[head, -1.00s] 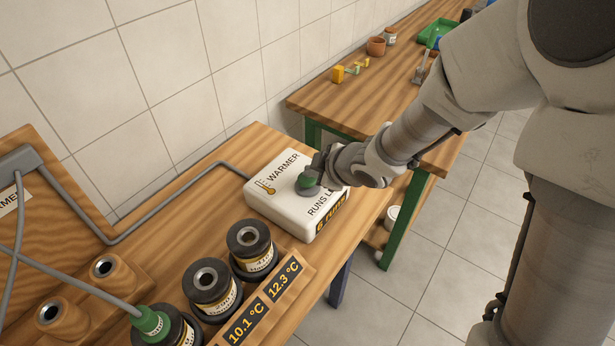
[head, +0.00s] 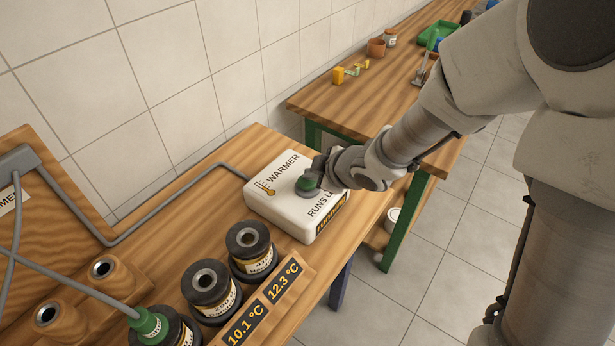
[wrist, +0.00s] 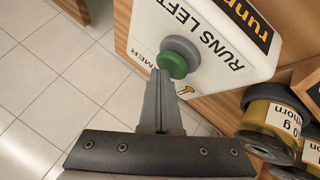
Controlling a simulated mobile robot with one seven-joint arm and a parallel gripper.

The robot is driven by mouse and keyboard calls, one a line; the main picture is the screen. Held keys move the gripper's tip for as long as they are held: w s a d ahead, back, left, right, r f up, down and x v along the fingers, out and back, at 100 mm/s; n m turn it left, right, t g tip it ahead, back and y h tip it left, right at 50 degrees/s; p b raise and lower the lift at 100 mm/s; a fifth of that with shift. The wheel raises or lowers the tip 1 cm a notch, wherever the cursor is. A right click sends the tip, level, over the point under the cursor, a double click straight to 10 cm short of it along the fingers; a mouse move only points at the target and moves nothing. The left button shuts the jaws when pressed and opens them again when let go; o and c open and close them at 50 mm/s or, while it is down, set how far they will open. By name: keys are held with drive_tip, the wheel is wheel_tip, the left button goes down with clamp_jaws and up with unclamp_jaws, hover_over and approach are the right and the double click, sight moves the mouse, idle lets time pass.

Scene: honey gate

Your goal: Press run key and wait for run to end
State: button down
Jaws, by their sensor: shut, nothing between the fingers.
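The white warmer box (head: 283,214) sits on the wooden bench, marked WARMER and RUNS LEFT. Its front display (head: 331,215) is lit orange; in the wrist view the display (wrist: 249,18) shows the start of "running". The round green run key (head: 306,184) stands on the box's top on a grey collar; it also shows in the wrist view (wrist: 172,64). My gripper (wrist: 161,76) is shut and empty, its fingertips at the key and seemingly touching it. In the head view my gripper (head: 317,172) partly covers the key's far side.
Dark jars (head: 251,250) with labels stand left of the warmer, one with a green cabled plug (head: 148,326). Temperature displays (head: 265,305) read 10.1 °C and 12.3 °C. A grey cable (head: 180,197) runs to the warmer. A second bench (head: 385,90) stands behind.

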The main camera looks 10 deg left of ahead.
sight(312, 183)
drive_tip(key=shift+r+p, duration=0.75)
drive_tip(key=shift+r, duration=0.15)
wheel_tip(312, 183, up, 5)
drive_tip(key=p, duration=0.4)
drive_tip(key=shift+p, duration=0.4)
idle(0.5)
